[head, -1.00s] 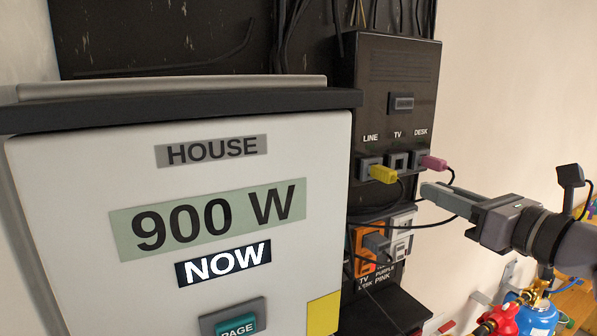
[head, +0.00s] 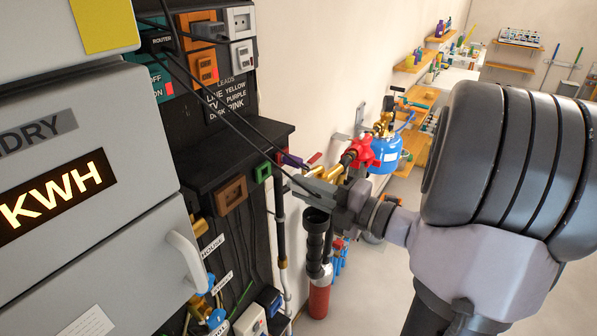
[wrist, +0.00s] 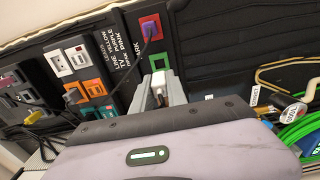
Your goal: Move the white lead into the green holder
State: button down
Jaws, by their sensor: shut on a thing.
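The white lead (wrist: 162,77) is between the fingertips of my gripper (wrist: 162,90) in the wrist view. My gripper is shut on it. In the head view my gripper (head: 303,187) hides the plug, and dark cables run down to its tip. The green holder (wrist: 159,61) is just beyond the white lead in the wrist view; a small gap seems to lie between them. In the head view the green holder (head: 264,172) is on the edge of a black ledge, left of my gripper.
A purple plug (wrist: 151,30) sits in a red holder beside the green one. A brown holder (head: 230,195) is on the ledge. Orange and white sockets (head: 241,55) are above. Brass fittings with a red valve (head: 360,152) and a blue tank (head: 382,155) stand behind my gripper.

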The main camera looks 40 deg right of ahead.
jog(key=shift+x, duration=2.75)
jog(key=shift+p, duration=1.4)
jog(key=shift+w+a, duration=0.2)
jog(key=shift+w, duration=0.4)
dwell(0.3)
jog(key=c, duration=1.2)
grip_release()
jog(key=shift+c, duration=0.2)
jog(key=shift+s, duration=0.1)
